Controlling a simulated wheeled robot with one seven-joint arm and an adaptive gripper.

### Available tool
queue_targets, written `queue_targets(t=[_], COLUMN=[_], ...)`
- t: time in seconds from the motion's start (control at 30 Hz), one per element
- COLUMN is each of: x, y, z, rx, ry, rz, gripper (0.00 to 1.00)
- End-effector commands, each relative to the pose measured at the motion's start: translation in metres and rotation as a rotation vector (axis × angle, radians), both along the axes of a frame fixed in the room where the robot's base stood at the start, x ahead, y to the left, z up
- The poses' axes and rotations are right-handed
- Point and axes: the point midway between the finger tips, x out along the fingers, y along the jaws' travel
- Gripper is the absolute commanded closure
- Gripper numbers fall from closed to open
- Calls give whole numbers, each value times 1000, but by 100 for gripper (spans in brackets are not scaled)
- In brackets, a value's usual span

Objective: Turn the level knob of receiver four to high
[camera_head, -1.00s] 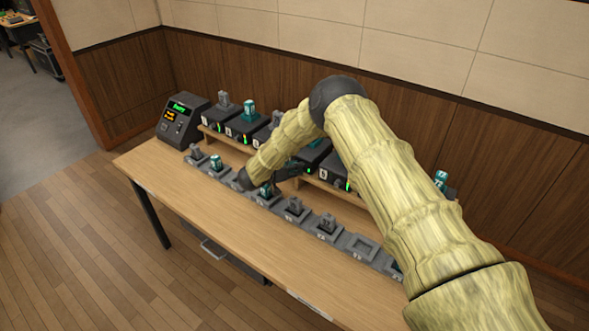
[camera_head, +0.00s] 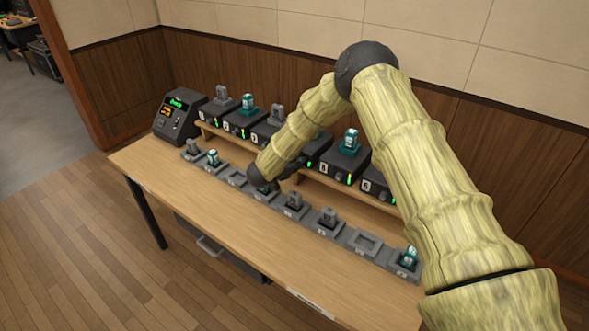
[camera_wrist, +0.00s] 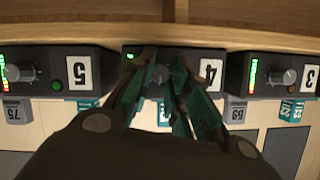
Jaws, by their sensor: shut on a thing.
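Receiver four (camera_wrist: 210,85) is a dark box with a white "4" label, upside down in the wrist view. Its level knob (camera_wrist: 158,88) is a small grey knob on the front face, partly hidden between my fingers. A small green level light (camera_wrist: 133,53) shows beside it. My gripper (camera_wrist: 164,77) is shut on the knob, one finger on each side. In the head view my gripper (camera_head: 292,169) reaches the front of the shelf, and my arm hides most of receiver four.
Receiver five (camera_wrist: 60,88) and receiver three (camera_wrist: 247,75) flank it closely, each with a grey knob and lit bar. A row of grey cradles (camera_head: 365,241) with several small packs lies before the shelf. A console (camera_head: 180,118) stands at left. The front tabletop (camera_head: 240,225) is clear.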

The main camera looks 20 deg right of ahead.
Motion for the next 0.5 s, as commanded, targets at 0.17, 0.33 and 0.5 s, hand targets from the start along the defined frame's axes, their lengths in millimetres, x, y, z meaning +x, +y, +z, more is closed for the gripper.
queue_targets(t=[0.17, 0.33, 0.5], x=[-2, -3, -4], y=[-2, -3, -4], z=[-8, -8, -9], rx=[102, 196, 283], ry=[-131, -251, -364], rz=[-1, -1, -1], gripper=[100, 100, 100])
